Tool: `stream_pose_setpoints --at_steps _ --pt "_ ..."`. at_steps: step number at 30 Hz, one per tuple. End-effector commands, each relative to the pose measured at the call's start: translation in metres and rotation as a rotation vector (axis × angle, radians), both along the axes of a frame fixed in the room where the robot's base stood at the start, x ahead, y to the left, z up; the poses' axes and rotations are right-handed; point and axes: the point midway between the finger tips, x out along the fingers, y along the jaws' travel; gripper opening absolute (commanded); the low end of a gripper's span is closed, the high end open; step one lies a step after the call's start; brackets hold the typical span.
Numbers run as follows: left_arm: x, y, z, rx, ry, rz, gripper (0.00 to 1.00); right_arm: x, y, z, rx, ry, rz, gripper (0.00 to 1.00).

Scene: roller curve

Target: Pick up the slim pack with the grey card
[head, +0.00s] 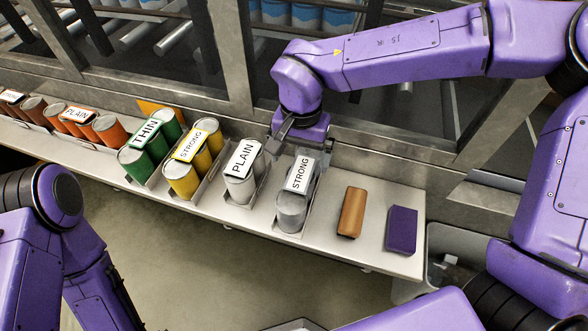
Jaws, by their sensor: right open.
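One has a white card reading PLAIN (241,160). I cannot tell for certain which one is the slim pack. My right gripper (303,150) is open and empty at the far end of the STRONG grey pack. One finger is to the left of that pack and one to the right; contact is not clear. My left gripper is out of view.
To the left stand yellow STRONG cans (184,178), green THIN cans (140,160) and orange PLAIN cans (108,129). To the right lie a brown block (352,212) and a purple block (402,230). A metal frame (228,55) rises behind the shelf.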

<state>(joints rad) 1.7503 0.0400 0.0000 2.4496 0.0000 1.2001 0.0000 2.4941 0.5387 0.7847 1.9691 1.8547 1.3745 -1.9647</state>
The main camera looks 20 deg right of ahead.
Motion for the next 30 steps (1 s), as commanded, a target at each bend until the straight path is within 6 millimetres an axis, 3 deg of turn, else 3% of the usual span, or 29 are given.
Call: stream_pose_setpoints --at_steps 13,22,23,30 --pt "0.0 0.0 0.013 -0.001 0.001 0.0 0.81 0.011 0.002 -0.073 -0.003 0.009 0.0 1.0" --pt "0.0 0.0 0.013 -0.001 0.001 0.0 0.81 0.011 0.003 -0.083 -0.001 0.006 0.0 1.0" --pt "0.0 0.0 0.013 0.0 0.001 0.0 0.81 0.011 0.003 -0.083 0.0 0.006 0.001 0.94" --pt "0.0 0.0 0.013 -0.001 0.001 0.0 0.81 0.011 0.003 -0.083 0.0 0.006 0.002 0.15"
